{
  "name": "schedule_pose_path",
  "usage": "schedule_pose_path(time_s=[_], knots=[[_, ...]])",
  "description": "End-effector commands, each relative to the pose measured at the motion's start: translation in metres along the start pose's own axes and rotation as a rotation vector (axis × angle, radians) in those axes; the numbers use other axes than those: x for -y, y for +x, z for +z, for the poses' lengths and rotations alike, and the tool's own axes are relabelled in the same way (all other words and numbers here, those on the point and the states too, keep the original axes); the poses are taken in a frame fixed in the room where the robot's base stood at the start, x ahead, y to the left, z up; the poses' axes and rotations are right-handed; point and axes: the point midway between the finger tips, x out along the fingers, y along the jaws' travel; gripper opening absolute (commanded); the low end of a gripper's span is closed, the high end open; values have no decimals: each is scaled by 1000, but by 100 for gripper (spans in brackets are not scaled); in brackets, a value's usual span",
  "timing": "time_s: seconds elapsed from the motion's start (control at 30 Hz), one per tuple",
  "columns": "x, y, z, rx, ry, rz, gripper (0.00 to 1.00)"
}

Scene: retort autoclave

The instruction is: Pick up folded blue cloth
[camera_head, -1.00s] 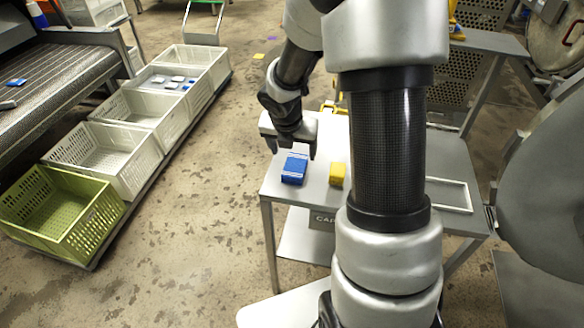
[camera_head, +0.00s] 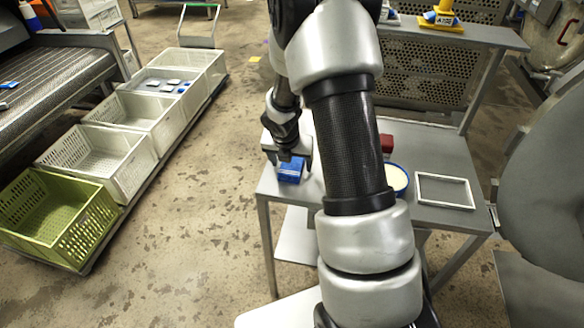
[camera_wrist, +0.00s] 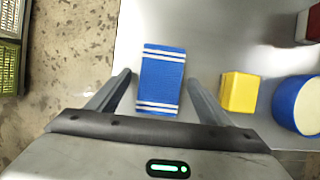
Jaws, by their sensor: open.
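The folded blue cloth (camera_wrist: 161,80) lies on the grey table, a blue block shape with white stripes near its ends. In the head view the cloth (camera_head: 290,171) is at the table's left side, partly hidden by my gripper (camera_head: 288,158). In the wrist view my gripper (camera_wrist: 158,88) is open, with one finger to the left and one to the right of the cloth's near part. Both fingers show a gap to the cloth. I cannot tell how far the fingertips are above the table.
On the table (camera_head: 440,143), a yellow block (camera_wrist: 239,92) stands right of the right finger. Beyond it are a blue-and-white round container (camera_wrist: 298,104) and a red object (camera_head: 386,144). A white frame (camera_head: 445,191) lies at the right.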

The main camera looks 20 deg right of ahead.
Motion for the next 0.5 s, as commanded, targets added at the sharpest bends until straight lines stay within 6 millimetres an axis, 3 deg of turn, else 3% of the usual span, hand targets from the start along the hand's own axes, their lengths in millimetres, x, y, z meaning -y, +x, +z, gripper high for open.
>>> schedule_pose_path(time_s=[0.1, 0.37, 0.5], knots=[[0, 0, 0, 0, 0, 0, 71], [0, -1, 0, 0, 0, 0, 29], [0, -1, 0, 0, 0, 0, 28]])
